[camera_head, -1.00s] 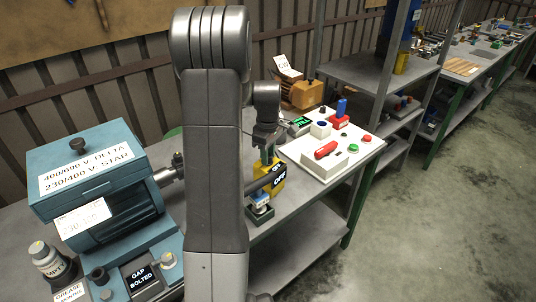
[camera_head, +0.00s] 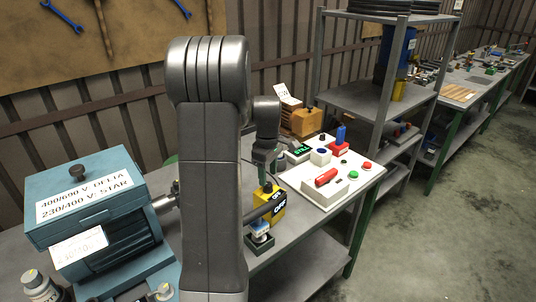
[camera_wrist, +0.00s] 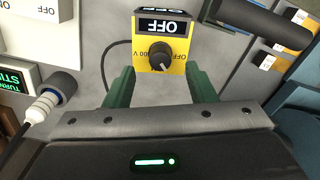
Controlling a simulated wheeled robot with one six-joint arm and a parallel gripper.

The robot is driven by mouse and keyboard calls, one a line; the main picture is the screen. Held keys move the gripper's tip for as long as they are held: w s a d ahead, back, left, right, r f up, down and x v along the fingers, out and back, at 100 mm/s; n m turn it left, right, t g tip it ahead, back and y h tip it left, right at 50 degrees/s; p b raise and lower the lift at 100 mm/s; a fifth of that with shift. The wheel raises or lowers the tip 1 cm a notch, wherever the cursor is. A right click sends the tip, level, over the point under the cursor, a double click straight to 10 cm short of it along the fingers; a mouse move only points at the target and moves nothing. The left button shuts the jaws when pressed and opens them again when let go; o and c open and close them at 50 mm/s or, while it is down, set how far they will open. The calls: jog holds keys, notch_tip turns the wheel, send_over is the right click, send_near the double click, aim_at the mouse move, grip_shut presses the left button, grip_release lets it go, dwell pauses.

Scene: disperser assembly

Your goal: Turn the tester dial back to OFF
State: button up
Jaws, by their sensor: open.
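The yellow tester (camera_head: 270,207) stands on the bench just right of my upright arm, which partly hides it. In the wrist view the tester (camera_wrist: 178,67) shows a black tilted sign reading OFF and, in front of it, a round black dial (camera_wrist: 161,56). A small light mark shows on the dial; I cannot be sure which label it points to. My gripper (camera_wrist: 160,72) is open, with one green finger either side of the dial and a gap on both sides. It appears above the dial and holds nothing.
A blue motor box (camera_head: 92,208) stands on the bench at left. A white control panel (camera_head: 330,185) with a red handle and buttons lies right of the tester. A dark cylinder (camera_wrist: 262,22) and a grey-and-white plug (camera_wrist: 48,104) flank the tester. A black cable runs left of it.

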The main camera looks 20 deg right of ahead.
notch_tip(320, 180, up, 10)
jog(key=shift+b, duration=0.3)
jog(key=m+t+h+b, duration=0.3)
jog(key=m+b, duration=0.2)
jog(key=m, duration=1.3)
send_near(268, 184)
jog(key=x, duration=0.9)
jog(key=shift+w, duration=0.1)
jog(key=c, duration=1)
jog(key=shift+o, duration=0.2)
